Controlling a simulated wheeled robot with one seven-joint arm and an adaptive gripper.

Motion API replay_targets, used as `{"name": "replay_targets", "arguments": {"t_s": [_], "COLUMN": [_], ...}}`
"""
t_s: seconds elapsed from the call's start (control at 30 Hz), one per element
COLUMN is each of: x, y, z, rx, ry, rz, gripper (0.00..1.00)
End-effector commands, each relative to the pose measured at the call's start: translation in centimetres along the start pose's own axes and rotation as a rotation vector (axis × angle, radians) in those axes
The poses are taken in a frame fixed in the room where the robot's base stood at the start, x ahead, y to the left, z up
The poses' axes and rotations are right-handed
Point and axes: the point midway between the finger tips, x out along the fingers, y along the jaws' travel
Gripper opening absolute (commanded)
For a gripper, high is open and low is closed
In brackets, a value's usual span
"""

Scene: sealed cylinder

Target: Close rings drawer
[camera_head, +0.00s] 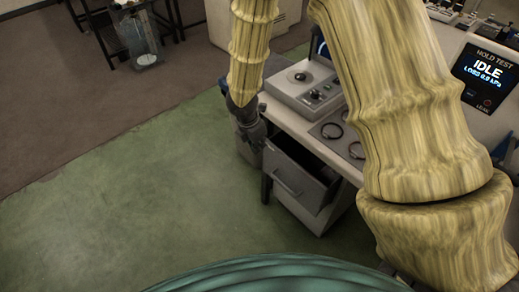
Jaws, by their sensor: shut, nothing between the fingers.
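The drawer (287,182) is a grey drawer under the workbench, pulled out, with its dark inside showing behind the front panel. Its handle is a bar on the front panel. My gripper (256,156) is dark and points down, just left of the upper left part of the drawer front. Its fingers look closed and hold nothing. I cannot tell whether it touches the drawer. My arm hides the right part of the bench.
The bench (292,122) carries a grey instrument box (305,88) and a panel with dark rings (331,131). A screen (485,72) reads "HOLD TEST IDLE". Green floor (120,190) is clear to the left.

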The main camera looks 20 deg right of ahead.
Motion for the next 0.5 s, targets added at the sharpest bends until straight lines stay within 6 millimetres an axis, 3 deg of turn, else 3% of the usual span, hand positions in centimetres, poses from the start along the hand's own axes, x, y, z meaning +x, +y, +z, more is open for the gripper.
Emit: {"name": "replay_targets", "arguments": {"t_s": [0.27,0.5], "x": [-0.6,-0.3], "y": [-0.5,-2.7], "z": [-0.1,-0.3], "rx": [-0.003,-0.007], "ry": [-0.001,-0.003], "rz": [-0.004,-0.015], "gripper": [0.0,0.0]}}
